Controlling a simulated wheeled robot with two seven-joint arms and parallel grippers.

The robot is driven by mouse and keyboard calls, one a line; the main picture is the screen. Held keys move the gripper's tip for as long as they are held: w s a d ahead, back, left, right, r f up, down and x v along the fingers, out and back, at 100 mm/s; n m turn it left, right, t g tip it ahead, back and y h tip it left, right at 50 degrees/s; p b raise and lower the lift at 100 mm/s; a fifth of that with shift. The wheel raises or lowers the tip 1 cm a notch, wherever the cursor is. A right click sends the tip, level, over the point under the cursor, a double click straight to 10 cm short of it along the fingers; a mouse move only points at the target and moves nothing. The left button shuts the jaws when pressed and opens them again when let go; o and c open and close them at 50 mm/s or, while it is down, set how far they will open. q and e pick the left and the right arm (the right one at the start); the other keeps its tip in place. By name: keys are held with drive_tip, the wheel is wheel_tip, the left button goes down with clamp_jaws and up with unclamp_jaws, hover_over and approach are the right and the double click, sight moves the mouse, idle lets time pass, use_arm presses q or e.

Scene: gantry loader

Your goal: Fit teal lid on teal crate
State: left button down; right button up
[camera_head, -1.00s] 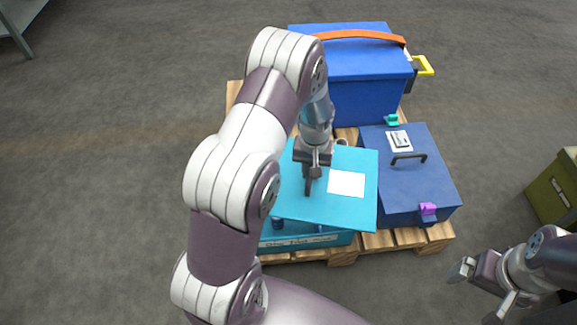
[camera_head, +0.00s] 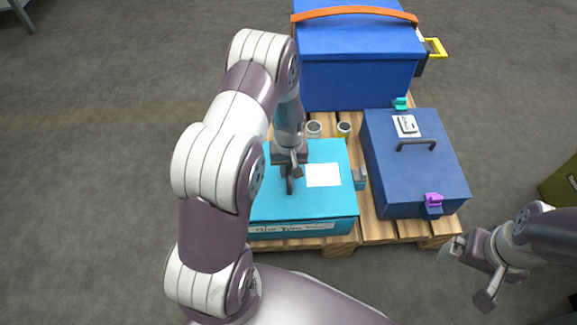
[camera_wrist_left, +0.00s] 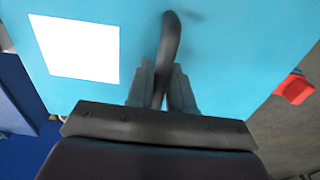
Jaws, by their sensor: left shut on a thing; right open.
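The teal lid (camera_head: 331,203) has a white label and lies over the top of the teal crate (camera_head: 340,229), roughly lined up with it. The crate's front wall carries a lettered strip. I cannot tell whether the lid is fully seated. My left gripper (camera_head: 289,180) is shut on the lid's dark handle, which also shows in the left wrist view (camera_wrist_left: 170,40). My left arm hides the lid's left side. My right gripper (camera_head: 466,270) is open and empty at the lower right, away from the pallet.
The crate stands on a wooden pallet (camera_head: 398,237). A navy case (camera_head: 400,170) with a purple latch (camera_head: 433,199) is to its right. A large blue box (camera_head: 360,75) with an orange handle is behind. Two small cylinders (camera_head: 314,129) stand between. An olive bin (camera_head: 560,185) is at the right edge.

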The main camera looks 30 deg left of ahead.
idle(0.7)
use_arm(q)
drive_tip(key=shift+s+p, duration=0.1)
drive_tip(key=shift+p, duration=0.35)
drive_tip(key=shift+p, duration=0.6)
idle(0.6)
drive_tip(key=shift+d+f, duration=0.1)
drive_tip(key=shift+f, duration=0.15)
idle(0.3)
drive_tip(key=shift+f+b, duration=0.35)
drive_tip(key=shift+f, duration=0.2)
drive_tip(key=c, duration=0.9)
unclamp_jaws()
wheel_tip(320, 180, up, 13)
drive_tip(key=p, duration=0.7)
drive_tip(key=shift+f, duration=0.15)
